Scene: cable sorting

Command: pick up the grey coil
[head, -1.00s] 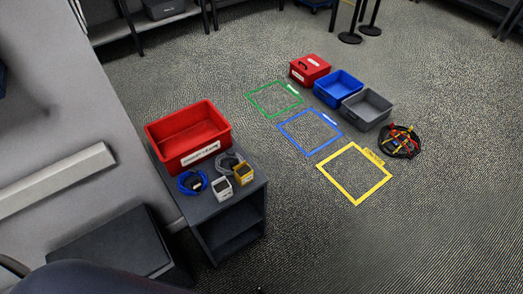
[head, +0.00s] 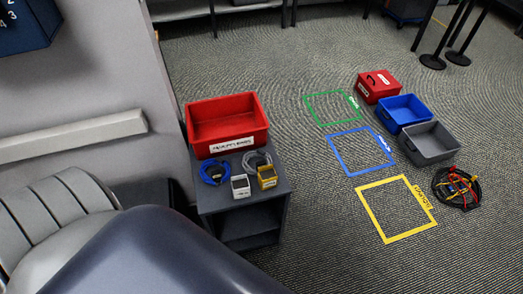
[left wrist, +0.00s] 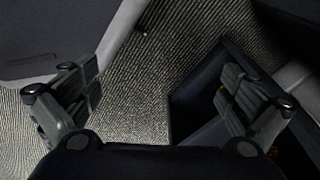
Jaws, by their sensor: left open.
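The grey coil (head: 257,160) lies on top of a small dark cabinet (head: 240,200) in the head view. It is beside a blue coil (head: 215,173) and behind a yellow device (head: 267,177) and a white device (head: 240,186), which hide part of it. My left gripper (left wrist: 158,100) shows in the left wrist view with its fingers spread apart and nothing between them. It is over carpet next to a dark box-like piece with an open side. The grey coil is not seen in that view. My right gripper is in neither view.
A red bin (head: 227,128) stands at the back of the cabinet. On the floor to the right are green, blue and yellow taped squares, a red case (head: 378,87), a blue bin (head: 403,112), a grey bin (head: 430,144) and a tangled cable pile (head: 457,187). A wall closes off the left.

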